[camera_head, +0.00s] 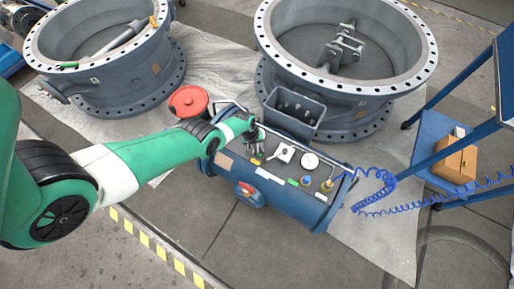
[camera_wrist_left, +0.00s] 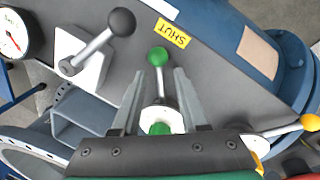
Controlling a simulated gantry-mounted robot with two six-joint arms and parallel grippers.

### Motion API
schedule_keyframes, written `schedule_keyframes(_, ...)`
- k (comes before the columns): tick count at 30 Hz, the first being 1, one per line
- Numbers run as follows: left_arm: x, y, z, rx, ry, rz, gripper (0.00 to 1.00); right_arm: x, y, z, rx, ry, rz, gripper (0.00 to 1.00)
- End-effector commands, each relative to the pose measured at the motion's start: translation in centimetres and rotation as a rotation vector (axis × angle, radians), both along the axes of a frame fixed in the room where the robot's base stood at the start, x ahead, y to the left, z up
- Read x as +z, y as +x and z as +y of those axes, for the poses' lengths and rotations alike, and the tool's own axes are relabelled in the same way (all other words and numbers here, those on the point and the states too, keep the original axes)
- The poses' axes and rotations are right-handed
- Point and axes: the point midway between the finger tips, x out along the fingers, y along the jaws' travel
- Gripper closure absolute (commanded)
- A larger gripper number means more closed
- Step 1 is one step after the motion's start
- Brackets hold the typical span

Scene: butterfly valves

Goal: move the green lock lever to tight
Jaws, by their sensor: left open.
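The green lock lever (camera_wrist_left: 158,62), a metal rod with a green ball on its end, rises from a round white base on the grey panel (camera_wrist_left: 215,50). My left gripper (camera_wrist_left: 159,76) is open, with one finger on each side of the lever's rod and a visible gap to each. A green patch shows on the white base, partly hidden by the gripper body. In the head view my left gripper (camera_head: 256,141) is over the left end of the blue cylinder's panel and hides most of the lever. No "tight" marking is readable. My right gripper is not in view.
A black-ball lever (camera_wrist_left: 121,22) on a white plate and a yellow SHUT label (camera_wrist_left: 173,36) are close beside the green lever. A gauge (camera_head: 310,161), a yellow fitting (camera_head: 327,185) and a grey open bin (camera_head: 293,112) are nearby. A yellow-tipped lever (camera_wrist_left: 308,122) is at right.

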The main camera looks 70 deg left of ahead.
Motion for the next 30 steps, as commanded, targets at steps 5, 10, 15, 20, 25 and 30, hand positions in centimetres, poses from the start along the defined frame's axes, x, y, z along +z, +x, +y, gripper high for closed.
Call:
schedule_keyframes(5,0.06,0.00,0.01,0.000,0.000,0.000,0.73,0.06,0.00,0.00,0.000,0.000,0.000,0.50)
schedule_keyframes(10,0.05,0.00,0.01,0.000,0.000,0.000,1.00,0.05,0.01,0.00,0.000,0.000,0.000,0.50)
schedule_keyframes(15,0.05,-0.01,0.01,0.000,0.000,0.000,1.00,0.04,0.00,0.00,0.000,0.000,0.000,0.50)
schedule_keyframes(20,0.04,0.00,0.01,0.000,0.000,0.000,1.00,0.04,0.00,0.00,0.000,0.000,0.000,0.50)
schedule_keyframes(25,0.03,-0.01,0.01,0.000,0.000,0.000,1.00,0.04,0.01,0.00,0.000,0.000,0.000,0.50)
schedule_keyframes(30,0.03,-0.01,0.00,0.000,0.000,0.000,1.00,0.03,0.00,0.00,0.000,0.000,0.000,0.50)
